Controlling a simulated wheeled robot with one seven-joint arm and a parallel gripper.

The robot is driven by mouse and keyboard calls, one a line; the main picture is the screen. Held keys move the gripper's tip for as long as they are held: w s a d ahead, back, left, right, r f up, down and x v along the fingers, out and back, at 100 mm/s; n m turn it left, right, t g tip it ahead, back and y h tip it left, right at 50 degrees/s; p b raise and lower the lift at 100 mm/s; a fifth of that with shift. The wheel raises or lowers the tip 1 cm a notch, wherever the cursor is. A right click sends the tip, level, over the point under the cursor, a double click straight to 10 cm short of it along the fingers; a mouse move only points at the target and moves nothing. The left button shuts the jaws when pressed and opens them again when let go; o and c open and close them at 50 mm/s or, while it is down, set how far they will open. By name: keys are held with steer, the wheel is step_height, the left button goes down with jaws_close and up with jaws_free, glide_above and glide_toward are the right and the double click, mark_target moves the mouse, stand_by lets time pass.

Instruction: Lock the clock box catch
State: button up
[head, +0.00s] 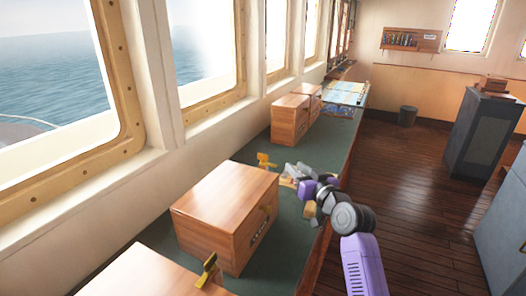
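A large wooden box (225,200) with its lid down stands on the green counter in the middle of the head view. A brass fitting, perhaps its catch (262,228), shows small on its right-hand face; whether it is locked is too small to tell. I cannot tell which of the several wooden boxes is the clock box. My gripper (291,173) is beyond this box, over the counter and apart from that fitting. Its fingers are small and partly overlapped, so their opening is unclear. A brass piece (265,161) stands just left of my gripper.
Another wooden box (135,277), with a brass piece (207,270) at its right, is at the bottom edge. Smaller wooden boxes (289,118) stand farther along the green counter (262,272). Windows line the left. The wooden floor (405,200) right of the counter is clear.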

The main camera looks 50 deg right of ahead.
steer(key=w+d+r+n+y+p, duration=0.1)
steer(key=w+d+r+n+y, duration=0.15)
steer(key=r, duration=0.25)
steer(key=w+d+r+n+y, duration=0.2)
steer(key=d+r, duration=0.1)
steer(key=r, duration=0.2)
steer(key=n+g+y, duration=0.3)
steer(key=n+y, duration=0.2)
steer(key=y, duration=0.2)
glide_toward(263, 154)
steer(key=w, duration=0.2)
steer(key=shift+h, duration=0.25)
steer(key=shift+s+a+f+p+x, duration=0.1)
steer(key=shift+p+x, duration=0.25)
steer(key=shift+x, duration=1.05)
steer(key=shift+s+a+f+p+x, duration=0.1)
steer(key=shift+p+x, duration=0.25)
steer(key=shift+x, duration=1.05)
steer(key=shift+a+f+p+x, duration=0.1)
steer(key=shift+p+x, duration=0.25)
steer(key=shift+x, duration=1.05)
jaws_close()
